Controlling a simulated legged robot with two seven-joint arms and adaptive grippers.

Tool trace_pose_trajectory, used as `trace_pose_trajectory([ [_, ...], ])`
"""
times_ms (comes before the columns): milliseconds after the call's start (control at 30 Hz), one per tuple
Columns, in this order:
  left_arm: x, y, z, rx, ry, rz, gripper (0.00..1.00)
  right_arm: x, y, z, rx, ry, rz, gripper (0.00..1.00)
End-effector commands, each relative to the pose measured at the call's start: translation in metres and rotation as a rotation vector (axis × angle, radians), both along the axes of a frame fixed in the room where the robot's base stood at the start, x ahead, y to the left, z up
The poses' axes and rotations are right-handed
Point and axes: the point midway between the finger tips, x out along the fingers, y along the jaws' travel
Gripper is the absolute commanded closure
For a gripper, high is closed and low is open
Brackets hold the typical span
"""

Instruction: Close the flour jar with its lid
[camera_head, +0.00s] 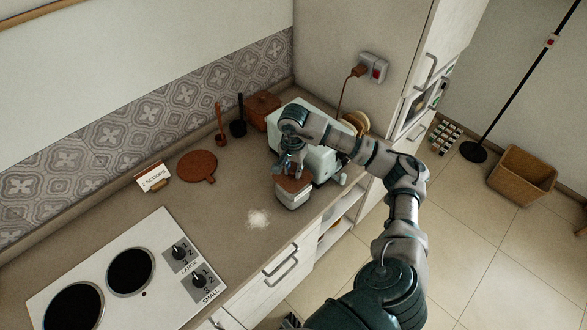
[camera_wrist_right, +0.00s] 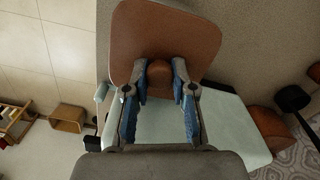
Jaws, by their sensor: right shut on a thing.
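The flour jar (camera_head: 293,199) is a small whitish container with a label, on the counter in front of the pale green appliance. Its square brown lid (camera_head: 294,184) is at the jar's mouth; I cannot tell whether it is fully seated. My right gripper (camera_head: 289,168) is above the lid, shut on its round knob. In the right wrist view the lid (camera_wrist_right: 165,30) spreads beyond the fingers (camera_wrist_right: 160,85), which pinch the knob from both sides. The lid hides the jar there. My left gripper is not in view.
The pale green appliance (camera_head: 323,163) stands close behind the jar. White powder (camera_head: 258,218) lies on the counter (camera_head: 222,228) left of the jar. A cooktop (camera_head: 130,285), a "2 scoops" card (camera_head: 151,177) and a round brown board (camera_head: 198,166) are further left.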

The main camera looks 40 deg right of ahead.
Motion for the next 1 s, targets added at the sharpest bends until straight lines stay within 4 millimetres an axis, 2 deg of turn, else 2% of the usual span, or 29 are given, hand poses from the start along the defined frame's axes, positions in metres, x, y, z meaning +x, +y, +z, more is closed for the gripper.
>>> trace_pose_trajectory([
  [933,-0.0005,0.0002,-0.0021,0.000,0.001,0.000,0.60,0.0000,-0.0003,-0.0006,0.000,0.000,0.000,1.00],
  [967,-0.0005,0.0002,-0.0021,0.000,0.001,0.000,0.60,0.0000,-0.0003,-0.0006,0.000,0.000,0.000,0.68],
  [1000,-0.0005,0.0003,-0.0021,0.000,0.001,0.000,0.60,0.0000,-0.0003,-0.0006,0.000,0.000,0.000,0.58],
])
